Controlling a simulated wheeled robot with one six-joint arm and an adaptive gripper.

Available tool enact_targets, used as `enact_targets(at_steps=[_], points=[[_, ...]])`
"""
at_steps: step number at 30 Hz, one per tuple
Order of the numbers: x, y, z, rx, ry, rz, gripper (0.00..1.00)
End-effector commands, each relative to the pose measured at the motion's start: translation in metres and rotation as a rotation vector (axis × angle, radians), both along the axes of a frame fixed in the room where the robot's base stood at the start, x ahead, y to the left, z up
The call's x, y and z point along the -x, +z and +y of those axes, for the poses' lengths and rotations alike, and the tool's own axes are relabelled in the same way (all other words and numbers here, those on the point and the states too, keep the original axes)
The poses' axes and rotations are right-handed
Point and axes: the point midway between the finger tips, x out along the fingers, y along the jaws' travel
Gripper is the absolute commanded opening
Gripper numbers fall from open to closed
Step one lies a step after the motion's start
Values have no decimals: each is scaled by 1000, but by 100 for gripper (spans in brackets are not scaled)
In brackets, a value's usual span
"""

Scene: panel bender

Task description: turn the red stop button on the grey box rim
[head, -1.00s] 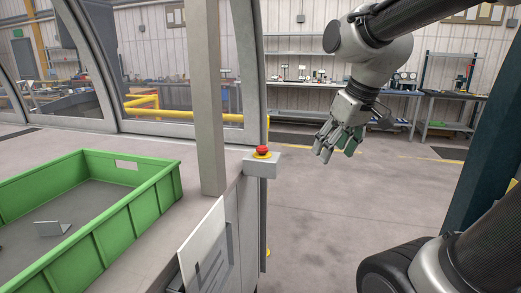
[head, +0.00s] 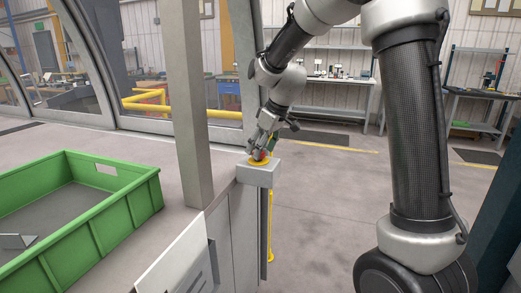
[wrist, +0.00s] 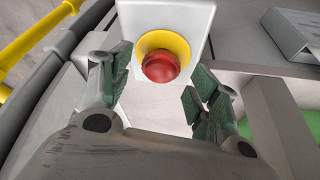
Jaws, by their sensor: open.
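The red stop button (wrist: 160,66) sits on a yellow collar (wrist: 176,42) on a small grey box (wrist: 194,14) in the wrist view. In the head view the grey box (head: 259,174) stands at the corner of the work surface, and the button (head: 260,155) is mostly hidden by my gripper (head: 261,150). In the wrist view my gripper (wrist: 158,92) is open, with one green-padded finger set to the left of the button and others to its right. The button lies between and slightly beyond them. I cannot tell whether any pad touches it.
A grey post (head: 187,100) rises just left of the box. A green crate (head: 130,205) with a small metal part (head: 18,241) stands at the left. A yellow railing (head: 150,103) is behind the glazed frame. The floor (head: 320,220) to the right is clear.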

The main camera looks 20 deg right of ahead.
Motion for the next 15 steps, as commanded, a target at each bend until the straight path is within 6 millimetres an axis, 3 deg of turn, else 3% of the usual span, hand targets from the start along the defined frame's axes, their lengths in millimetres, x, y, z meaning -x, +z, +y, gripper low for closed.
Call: enact_targets(at_steps=[11,15], points=[[-3,-9,2,0,-1,1,61],[-2,-9,2,0,-1,1,37]])
